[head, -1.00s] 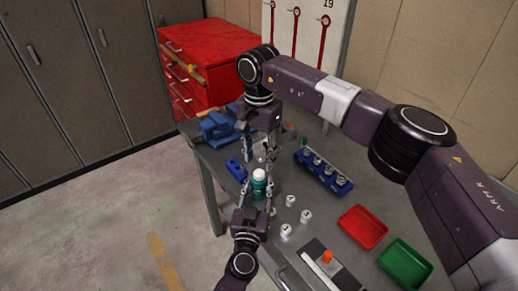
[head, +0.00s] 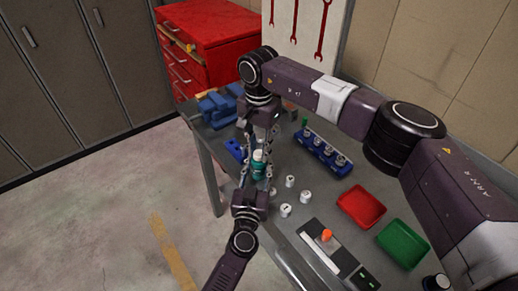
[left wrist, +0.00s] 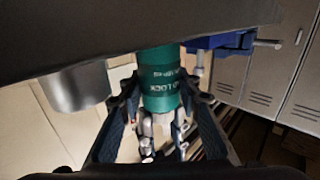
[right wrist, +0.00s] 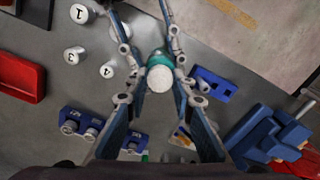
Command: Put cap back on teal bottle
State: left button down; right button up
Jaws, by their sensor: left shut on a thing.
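The teal bottle (head: 258,171) stands upright between the grippers at the table's near-left edge, with a smooth white cap (right wrist: 160,78) on its top. My left gripper (head: 257,182) is shut around the bottle's body from the near side; the left wrist view shows the teal body (left wrist: 160,82) with white lettering between its fingers. My right gripper (right wrist: 160,92) points down from above, its fingers spread on either side of the white cap. Small gaps seem to remain there. Whether the cap is fully seated is hidden.
Several white numbered cylinders (head: 290,181) stand right of the bottle. A blue block (head: 323,152) with metal parts, a red tray (head: 362,206) and a green tray (head: 403,243) lie farther right. A blue vise (head: 216,107) and a small blue piece (head: 235,149) lie left.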

grip_shut()
jog(key=m, duration=0.8)
jog(key=shift+m, duration=0.4)
jog(key=m, duration=0.7)
jog(key=shift+m, duration=0.3)
jog(key=m, duration=0.4)
jog(key=shift+m, duration=0.4)
jog(key=m, duration=0.4)
jog(key=shift+m, duration=0.4)
jog(key=m, duration=0.4)
jog(key=shift+m, duration=0.4)
jog(key=m, duration=0.3)
jog(key=o, duration=0.9)
grip_release()
jog(key=shift+f, duration=0.1)
jog(key=shift+o, duration=0.2)
